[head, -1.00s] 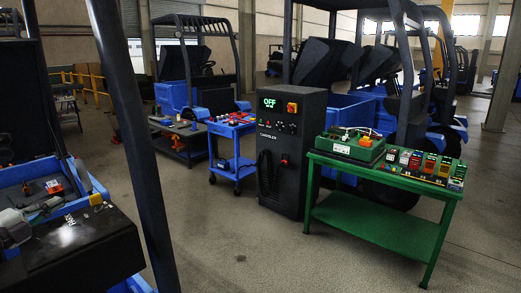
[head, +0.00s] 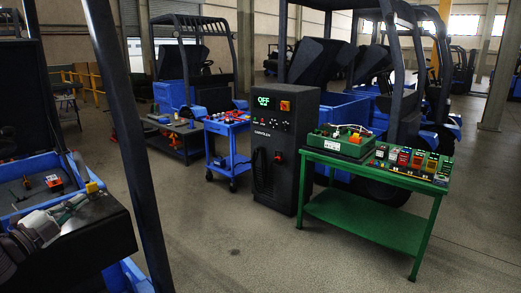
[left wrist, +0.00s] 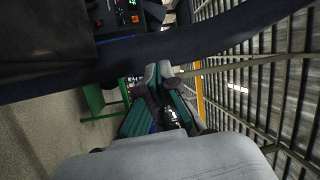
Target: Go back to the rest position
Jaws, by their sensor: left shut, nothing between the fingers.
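My left gripper (head: 80,203) is at the lower left of the head view, above the black panel of the blue forklift at the left. In the left wrist view its fingertips (left wrist: 158,72) are together with nothing between them. It holds nothing. My right gripper shows in neither view.
A dark roof post (head: 130,140) of the near forklift (head: 95,240) stands just right of my left gripper. Beyond are a black charger cabinet (head: 283,165) reading OFF, a green table (head: 375,220) with devices, and a blue cart (head: 230,155). The middle floor is clear.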

